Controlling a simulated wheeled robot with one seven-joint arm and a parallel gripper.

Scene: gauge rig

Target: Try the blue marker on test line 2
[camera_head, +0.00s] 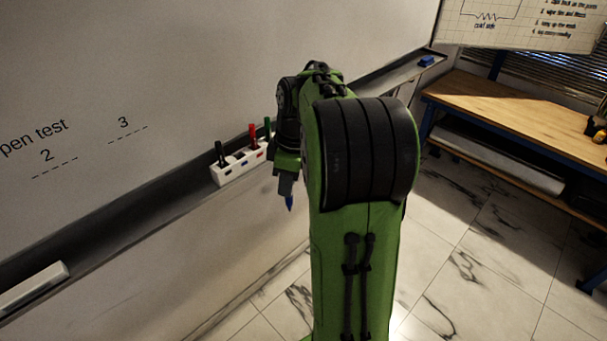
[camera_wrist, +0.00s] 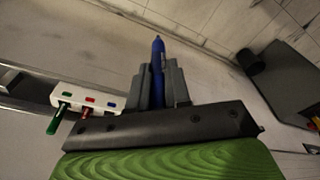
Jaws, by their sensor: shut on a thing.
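The blue marker (camera_wrist: 158,62) is between the fingers of my gripper (camera_wrist: 162,82) in the wrist view, and the fingers are shut on it. In the head view its blue tip (camera_head: 289,203) points down below my gripper (camera_head: 286,184), clear of the tray. Test line 2 is a dashed line (camera_head: 54,168) under the numeral 2 on the whiteboard (camera_head: 230,60), left of my gripper. No mark shows on it. A dashed line under the numeral 3 (camera_head: 127,134) lies to its right. My arm hides part of the board and tray.
A white marker holder (camera_head: 233,168) on the tray holds black (camera_head: 219,152), red (camera_head: 252,134) and green (camera_head: 267,126) markers. A white block (camera_head: 32,287) lies on the tray at lower left. A blue block (camera_head: 427,60) sits at its far end. A wooden bench (camera_head: 500,105) stands right.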

